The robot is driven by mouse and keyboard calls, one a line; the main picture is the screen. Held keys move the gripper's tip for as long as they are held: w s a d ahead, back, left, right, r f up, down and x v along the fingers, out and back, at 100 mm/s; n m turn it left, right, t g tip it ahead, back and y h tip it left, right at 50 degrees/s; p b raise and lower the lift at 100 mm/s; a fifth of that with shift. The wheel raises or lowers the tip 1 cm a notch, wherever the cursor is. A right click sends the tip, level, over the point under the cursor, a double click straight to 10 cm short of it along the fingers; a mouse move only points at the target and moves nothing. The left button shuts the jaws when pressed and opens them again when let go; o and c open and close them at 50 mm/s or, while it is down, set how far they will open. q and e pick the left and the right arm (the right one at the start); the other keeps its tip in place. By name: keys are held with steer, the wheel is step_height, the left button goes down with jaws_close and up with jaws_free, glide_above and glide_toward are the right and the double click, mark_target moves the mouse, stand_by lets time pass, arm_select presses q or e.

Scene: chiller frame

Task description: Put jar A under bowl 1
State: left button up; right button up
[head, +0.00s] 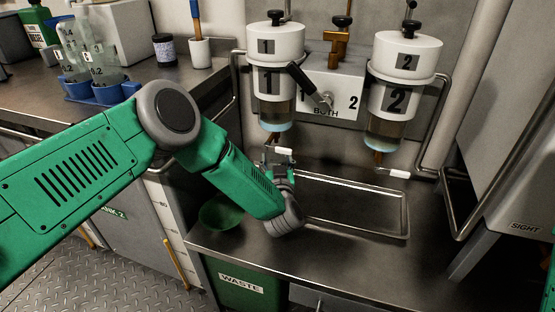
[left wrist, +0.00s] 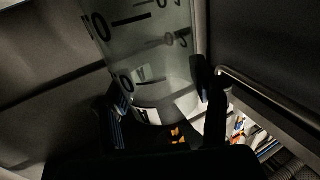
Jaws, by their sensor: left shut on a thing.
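Bowl 1 (head: 275,75) is a white-topped vessel marked 1 with a clear lower part, fixed to the back wall. My left gripper (head: 281,172) is below it, by its white tap handle (head: 284,154), and partly hidden by my forearm. In the left wrist view my left gripper (left wrist: 168,112) is shut on a clear jar (left wrist: 152,50) with black scale marks. A white label low on it seems to read A, but it is dim. I cannot make out this jar in the head view. My right gripper is not in view.
Bowl 2 (head: 400,85) hangs to the right. A shallow metal tray (head: 407,222) lies on the counter below the bowls. A green basin (head: 222,213) sits left of it. Clear jars stand in a blue rack (head: 95,92) at the far left. A grey cabinet (head: 520,190) bounds the right.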

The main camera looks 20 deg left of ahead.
arm_select(q)
steer(key=shift+a+f, duration=0.1)
steer(key=shift+f, duration=0.2)
steer(key=o, duration=1.4)
steer(key=shift+c, duration=0.2)
steer(key=shift+r, duration=0.1)
steer(key=shift+r, duration=0.4)
steer(key=p+v, duration=0.5)
steer(key=v, duration=0.7)
steer(key=shift+r, duration=0.1)
